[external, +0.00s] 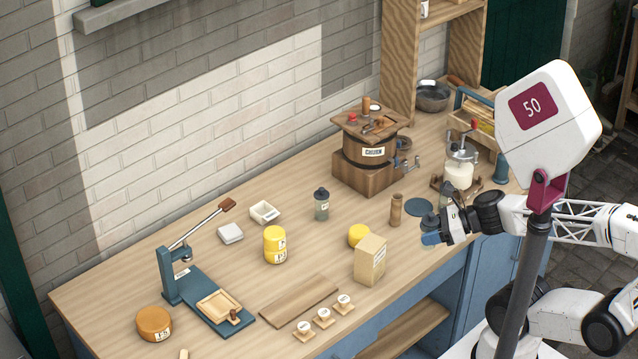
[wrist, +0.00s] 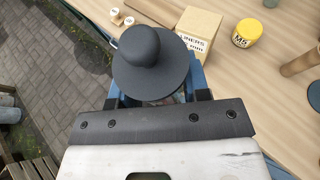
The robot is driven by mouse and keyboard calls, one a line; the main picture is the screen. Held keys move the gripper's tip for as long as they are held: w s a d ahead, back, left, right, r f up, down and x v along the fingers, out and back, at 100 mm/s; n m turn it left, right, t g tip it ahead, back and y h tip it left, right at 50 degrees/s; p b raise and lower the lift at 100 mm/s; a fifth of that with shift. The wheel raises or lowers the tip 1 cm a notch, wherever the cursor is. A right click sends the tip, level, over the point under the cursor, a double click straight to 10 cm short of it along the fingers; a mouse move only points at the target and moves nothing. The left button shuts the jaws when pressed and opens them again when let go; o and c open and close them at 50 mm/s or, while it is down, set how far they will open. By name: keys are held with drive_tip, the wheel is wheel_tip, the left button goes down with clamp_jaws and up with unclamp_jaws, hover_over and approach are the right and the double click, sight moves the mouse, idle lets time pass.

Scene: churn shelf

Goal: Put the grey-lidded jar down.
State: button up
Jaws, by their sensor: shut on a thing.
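My gripper (external: 438,228) is shut on the grey-lidded jar (external: 430,220) near the front edge of the workbench, right of the wooden cylinder. In the wrist view the jar's dark grey round lid with its ball knob (wrist: 150,65) sits between the fingers and hides most of the body below. The jar looks upright. I cannot tell exactly how high its bottom is above the bench. A flat round blue-grey disc (external: 418,207) lies on the bench just behind the jar; a dark disc also shows at the right edge of the wrist view (wrist: 315,95).
The wooden cylinder (external: 396,210), liners box (external: 369,260) and yellow tub (external: 358,236) stand left of the jar. A glass jar with a crank (external: 459,172) and the wooden churn (external: 367,155) stand behind. Another dark-lidded jar (external: 321,205) stands mid-bench. Bare wood lies around the disc.

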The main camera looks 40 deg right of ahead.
drive_tip(key=shift+w, duration=0.15)
hover_over(372, 243)
drive_tip(key=shift+w+f, duration=0.1)
drive_tip(key=shift+f, duration=0.6)
idle(1.0)
drive_tip(key=shift+f, duration=1.75)
drive_tip(key=shift+f, duration=0.15)
drive_tip(key=o, duration=1)
